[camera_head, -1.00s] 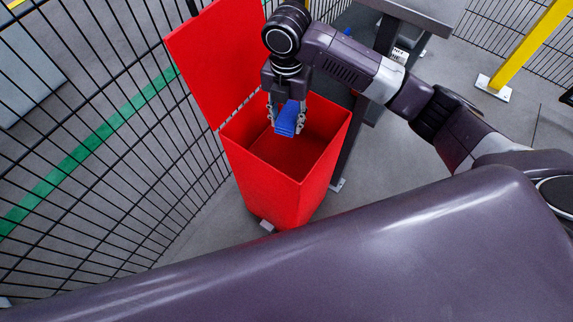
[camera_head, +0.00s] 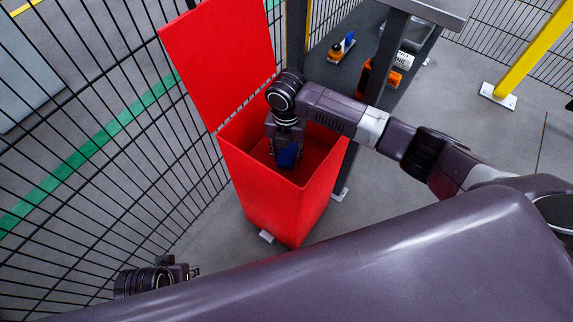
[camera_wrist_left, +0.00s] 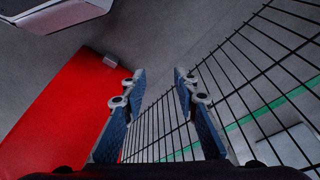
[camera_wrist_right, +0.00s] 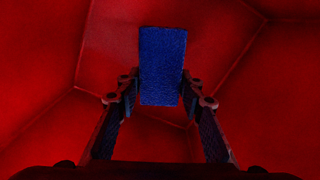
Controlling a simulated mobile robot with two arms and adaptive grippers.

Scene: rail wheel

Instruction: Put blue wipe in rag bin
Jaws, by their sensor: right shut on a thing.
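The red rag bin (camera_head: 270,203) stands on the floor with its lid (camera_head: 222,62) tilted open on the left. My right gripper (camera_head: 287,158) is inside the bin's opening, pointing down. It is shut on the blue wipe (camera_head: 289,156), a folded block. In the right wrist view the wipe (camera_wrist_right: 162,65) sits between the two fingers, with red bin walls all around. My left gripper (camera_wrist_left: 156,85) is open and empty. In the left wrist view the bin's red side (camera_wrist_left: 65,110) is to its left. In the head view only part of the left wrist shows at bottom left.
A black wire fence (camera_head: 110,150) runs along the left. A dark table with a lower shelf (camera_head: 345,68) stands behind and right of the bin, holding an orange item (camera_head: 378,78) and other small objects. A yellow post (camera_head: 530,50) stands at far right.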

